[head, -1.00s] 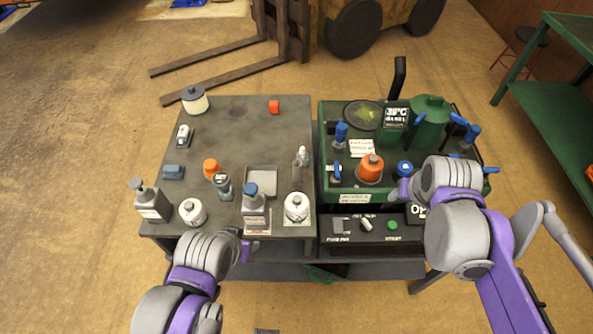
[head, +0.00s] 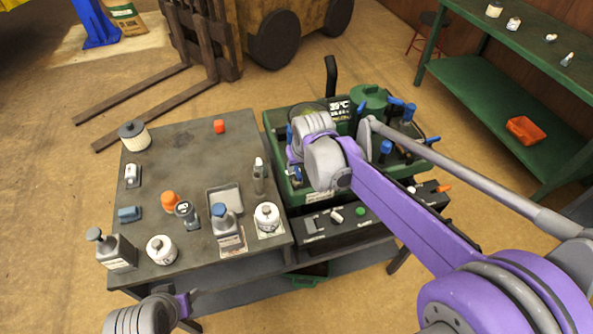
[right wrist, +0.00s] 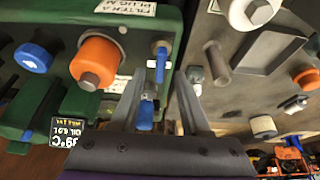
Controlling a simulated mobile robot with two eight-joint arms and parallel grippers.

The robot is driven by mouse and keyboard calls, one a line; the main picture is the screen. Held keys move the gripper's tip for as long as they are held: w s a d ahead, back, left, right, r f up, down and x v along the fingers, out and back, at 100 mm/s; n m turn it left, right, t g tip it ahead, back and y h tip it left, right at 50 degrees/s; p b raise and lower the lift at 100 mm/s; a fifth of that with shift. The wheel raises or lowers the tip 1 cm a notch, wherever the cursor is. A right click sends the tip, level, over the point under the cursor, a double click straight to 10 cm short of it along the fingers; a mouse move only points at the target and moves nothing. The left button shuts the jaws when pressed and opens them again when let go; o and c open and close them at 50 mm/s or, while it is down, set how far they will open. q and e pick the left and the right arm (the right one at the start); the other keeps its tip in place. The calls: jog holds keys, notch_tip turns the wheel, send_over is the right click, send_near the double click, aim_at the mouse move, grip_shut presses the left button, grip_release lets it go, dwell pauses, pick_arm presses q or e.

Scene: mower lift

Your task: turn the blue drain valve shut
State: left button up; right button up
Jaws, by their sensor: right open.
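In the right wrist view, one blue valve handle (right wrist: 161,62) stands by a white label at the green machine's edge, just ahead of my fingertips. Another blue handle (right wrist: 146,112) lies lower, between the fingers. The label text is too small to tell which is the drain valve. They also show in the head view, at the machine's left side, as a near blue handle (head: 296,175) and a far one (head: 289,134). My right gripper (right wrist: 158,78) is open and holds nothing; my arm partly hides it in the head view. My left gripper (head: 184,304) is low, before the grey table; its jaws are unclear.
The green machine (head: 277,165) carries an orange plug (right wrist: 96,62), a blue cap (right wrist: 33,58) and a display (right wrist: 67,132). The grey table (head: 185,160) beside it holds bottles, cans and a tray (head: 225,197). A green shelf (head: 500,90) stands at right.

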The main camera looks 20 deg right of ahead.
aim_at(298, 170)
jog(key=shift+x, duration=2)
grip_shut()
